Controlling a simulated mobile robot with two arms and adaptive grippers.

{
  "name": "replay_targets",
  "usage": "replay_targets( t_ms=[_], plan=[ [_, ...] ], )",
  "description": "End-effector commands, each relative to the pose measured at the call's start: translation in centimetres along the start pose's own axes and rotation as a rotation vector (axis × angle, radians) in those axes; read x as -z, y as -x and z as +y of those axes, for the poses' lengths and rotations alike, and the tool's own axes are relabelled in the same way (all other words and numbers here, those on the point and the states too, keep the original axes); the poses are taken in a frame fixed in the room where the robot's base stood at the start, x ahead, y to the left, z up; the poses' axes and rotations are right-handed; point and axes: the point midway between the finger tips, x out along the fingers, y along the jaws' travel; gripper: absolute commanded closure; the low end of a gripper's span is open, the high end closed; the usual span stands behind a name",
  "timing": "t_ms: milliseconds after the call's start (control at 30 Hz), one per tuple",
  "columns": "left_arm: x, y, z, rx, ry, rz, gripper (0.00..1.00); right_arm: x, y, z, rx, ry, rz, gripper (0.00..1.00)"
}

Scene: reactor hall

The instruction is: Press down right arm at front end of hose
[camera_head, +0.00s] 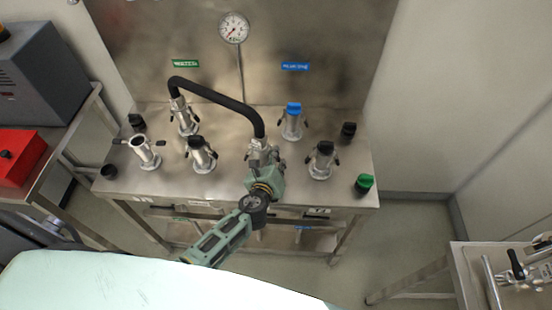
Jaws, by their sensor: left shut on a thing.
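A black hose (220,95) arches over the steel bench. Its back end sits on a metal coupling (185,120) at the back left. Its front end has a metal coupling (260,150) at the middle of the bench. My left gripper (262,170) is at this front coupling and shut on it; the fingers partly hide the lower part of the coupling. The small arms of the front coupling are too small and covered to tell their position. My right gripper is not in view.
Capped couplings stand nearby: one with a blue cap (293,120), black-capped ones (321,160) (201,155) and an open one (144,152). A green cap (364,183) lies at the bench's right edge. A gauge (234,28) is on the back panel. A second table (470,285) stands at lower right.

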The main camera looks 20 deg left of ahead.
Motion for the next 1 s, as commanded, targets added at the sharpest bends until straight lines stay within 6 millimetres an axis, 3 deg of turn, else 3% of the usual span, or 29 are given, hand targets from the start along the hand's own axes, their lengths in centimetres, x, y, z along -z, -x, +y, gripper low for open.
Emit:
replay_targets(
  t_ms=[67, 100, 333, 733, 1000],
  plan=[
    [0.1, 0.0, 0.1, -0.001, 0.001, 0.002, 1.00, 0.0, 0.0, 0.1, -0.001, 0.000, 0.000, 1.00],
    [0.1, 0.0, 0.1, -0.001, 0.001, 0.002, 0.93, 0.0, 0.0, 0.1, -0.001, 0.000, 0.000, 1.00],
    [0.1, 0.0, 0.0, 0.000, 0.002, 0.001, 0.74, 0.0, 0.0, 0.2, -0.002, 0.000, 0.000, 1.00],
    [0.0, 0.3, 0.2, -0.002, 0.001, -0.001, 0.74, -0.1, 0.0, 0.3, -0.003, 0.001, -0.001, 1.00],
    [0.1, 3.7, 0.1, -0.001, 0.002, 0.001, 0.74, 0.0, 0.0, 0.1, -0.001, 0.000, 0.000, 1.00]
  ],
)
